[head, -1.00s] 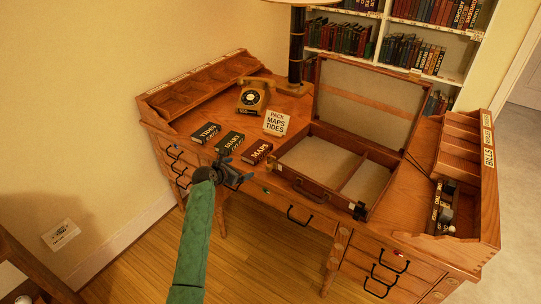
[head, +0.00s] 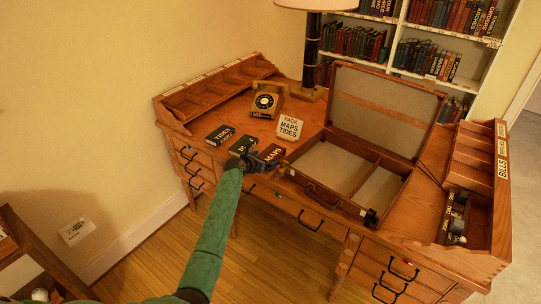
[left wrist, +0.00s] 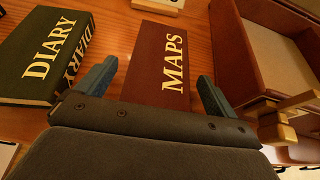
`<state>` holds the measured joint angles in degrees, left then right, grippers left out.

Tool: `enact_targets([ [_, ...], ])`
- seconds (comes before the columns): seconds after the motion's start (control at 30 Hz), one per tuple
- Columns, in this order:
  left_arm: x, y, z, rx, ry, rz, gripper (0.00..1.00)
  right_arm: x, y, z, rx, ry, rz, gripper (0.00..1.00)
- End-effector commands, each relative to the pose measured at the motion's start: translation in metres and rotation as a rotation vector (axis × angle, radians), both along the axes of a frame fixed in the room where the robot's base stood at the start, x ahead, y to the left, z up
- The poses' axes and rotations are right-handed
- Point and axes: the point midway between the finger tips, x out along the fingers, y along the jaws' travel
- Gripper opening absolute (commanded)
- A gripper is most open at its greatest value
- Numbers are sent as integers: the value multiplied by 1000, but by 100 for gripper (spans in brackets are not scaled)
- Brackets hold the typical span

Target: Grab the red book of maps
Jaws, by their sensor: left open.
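The red book marked MAPS (head: 271,153) lies flat near the front edge of the desk, just left of the open case. In the left wrist view the MAPS book (left wrist: 160,65) lies ahead, between my left gripper's fingers. My left gripper (head: 258,161) is open and empty at the desk's front edge, with its fingers apart on either side of the book's near end (left wrist: 152,88). Whether the fingers touch the book I cannot tell. My right gripper is not in view.
The dark DIARY book (left wrist: 45,50) lies close to the left finger. The TIDES book (head: 220,135) is further left. The open case (head: 340,165) stands to the right. A sign reading PACK MAPS TIDES (head: 290,127) and a telephone (head: 266,101) are behind.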

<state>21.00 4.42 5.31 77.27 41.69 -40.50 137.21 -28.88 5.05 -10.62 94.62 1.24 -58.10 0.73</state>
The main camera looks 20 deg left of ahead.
Motion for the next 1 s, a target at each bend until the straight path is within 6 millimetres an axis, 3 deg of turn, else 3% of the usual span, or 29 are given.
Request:
enact_targets([
  [0.37, 10, -4, -5, 1, 0, 0, 94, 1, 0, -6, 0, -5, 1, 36],
  [0.4, 10, -4, -5, 1, 0, 0, 92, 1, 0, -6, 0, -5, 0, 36],
  [0.67, 10, -4, -5, 1, 1, 0, 42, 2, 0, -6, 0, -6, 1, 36],
  [1.0, 10, -4, 0, 1, -1, 0, 42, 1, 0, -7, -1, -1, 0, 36],
])
